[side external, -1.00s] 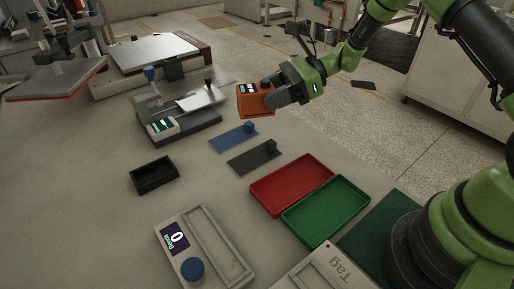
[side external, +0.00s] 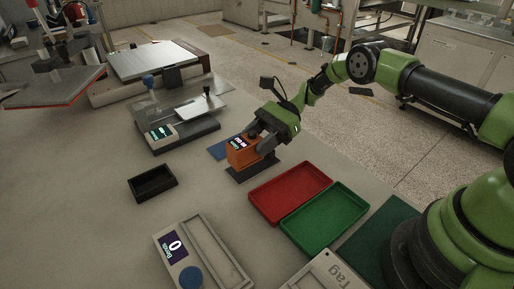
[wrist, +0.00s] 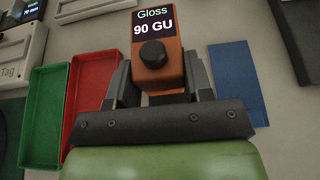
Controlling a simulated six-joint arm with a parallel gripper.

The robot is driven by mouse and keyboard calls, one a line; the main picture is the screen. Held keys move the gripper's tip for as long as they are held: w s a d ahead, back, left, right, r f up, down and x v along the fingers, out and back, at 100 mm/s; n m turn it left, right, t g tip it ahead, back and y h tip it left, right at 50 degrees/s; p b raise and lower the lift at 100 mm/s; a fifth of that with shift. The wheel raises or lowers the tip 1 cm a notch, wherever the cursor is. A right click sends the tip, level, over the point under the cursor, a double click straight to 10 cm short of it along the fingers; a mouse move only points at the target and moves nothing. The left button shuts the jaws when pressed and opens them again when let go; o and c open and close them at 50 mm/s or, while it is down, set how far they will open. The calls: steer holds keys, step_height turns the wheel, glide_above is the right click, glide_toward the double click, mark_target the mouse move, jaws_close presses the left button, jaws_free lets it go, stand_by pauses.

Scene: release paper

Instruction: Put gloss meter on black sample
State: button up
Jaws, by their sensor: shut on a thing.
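The gloss meter (side external: 241,153) is an orange box with a dark display and a black knob. In the wrist view the gloss meter (wrist: 159,62) reads "Gloss 90 GU". My gripper (side external: 262,150) is shut on it, with fingers at both its sides in the wrist view (wrist: 160,85). The black sample (side external: 262,169) is a flat dark strip, and the meter is over it, hiding much of it. I cannot tell whether the meter touches it. The blue sample (side external: 218,149) lies just behind; the wrist view shows a blue strip (wrist: 238,82) to the right.
A red tray (side external: 284,210) and a green tray (side external: 318,238) lie in front to the right. A small black box (side external: 152,193) stands at the left. An instrument with a plate (side external: 180,135) is behind. The table between the black box and red tray is clear.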

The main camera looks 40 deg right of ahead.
steer(key=shift+f, duration=1.2)
steer(key=shift+f, duration=0.15)
steer(key=o, duration=1.2)
steer(key=v, duration=1.1)
steer(key=shift+d+r, duration=0.4)
